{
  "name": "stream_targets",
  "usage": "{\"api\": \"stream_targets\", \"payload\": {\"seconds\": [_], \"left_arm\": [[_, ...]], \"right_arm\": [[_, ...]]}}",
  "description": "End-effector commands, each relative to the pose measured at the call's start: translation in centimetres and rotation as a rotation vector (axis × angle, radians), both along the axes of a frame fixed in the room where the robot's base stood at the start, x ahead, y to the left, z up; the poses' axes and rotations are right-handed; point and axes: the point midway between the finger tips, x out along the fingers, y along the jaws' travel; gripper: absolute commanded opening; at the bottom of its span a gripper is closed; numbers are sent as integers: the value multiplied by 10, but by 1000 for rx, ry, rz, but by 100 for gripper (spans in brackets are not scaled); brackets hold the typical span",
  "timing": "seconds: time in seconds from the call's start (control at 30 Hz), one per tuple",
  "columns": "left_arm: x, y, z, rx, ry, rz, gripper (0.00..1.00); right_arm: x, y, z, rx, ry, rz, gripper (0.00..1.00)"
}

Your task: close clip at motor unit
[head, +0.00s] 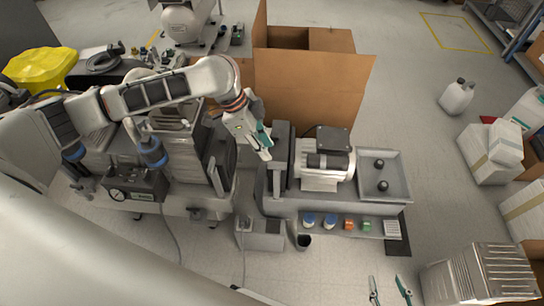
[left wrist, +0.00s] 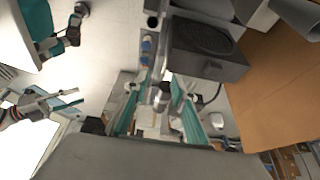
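The motor unit (head: 325,165) is a pale cylinder with a black box on top, on the grey bench. My left gripper (head: 266,145) is just left of the dark upright block (head: 280,155) beside the motor. In the left wrist view, the teal fingers of my left gripper (left wrist: 160,112) stand apart. A small grey metal part (left wrist: 160,95) shows between them, but I cannot tell whether it is the clip or whether they touch it. The clip is not clearly visible in the head view. My right gripper (head: 388,286) is open and empty over the floor at the bottom.
A grey tray (head: 402,170) with two black knobs is right of the motor. Small coloured jars and blocks line the front shelf (head: 375,225). A large cardboard box (head: 320,90) stands behind the bench.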

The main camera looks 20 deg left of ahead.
Motion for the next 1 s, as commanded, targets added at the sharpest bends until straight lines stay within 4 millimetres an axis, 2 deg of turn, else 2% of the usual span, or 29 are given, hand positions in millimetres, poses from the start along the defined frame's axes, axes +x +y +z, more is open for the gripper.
{"api": "stream_targets", "payload": {"seconds": [0.2,0.4,0.6,0.87,0.97,1.0], "left_arm": [[1,-13,-35,-3,10,-1,26],[4,-23,-61,-2,8,0,26],[7,-27,-70,-2,2,1,26],[8,-28,-69,-2,0,1,26],[7,-28,-69,-2,0,1,2],[7,-28,-69,-2,0,1,0]], "right_arm": [[-6,0,-13,1,18,1,40],[-3,5,-8,9,4,12,40],[-1,8,-5,12,-4,22,40],[2,9,-1,13,-12,21,40],[2,9,-1,14,-12,20,40],[2,9,-1,13,-12,19,40]]}}
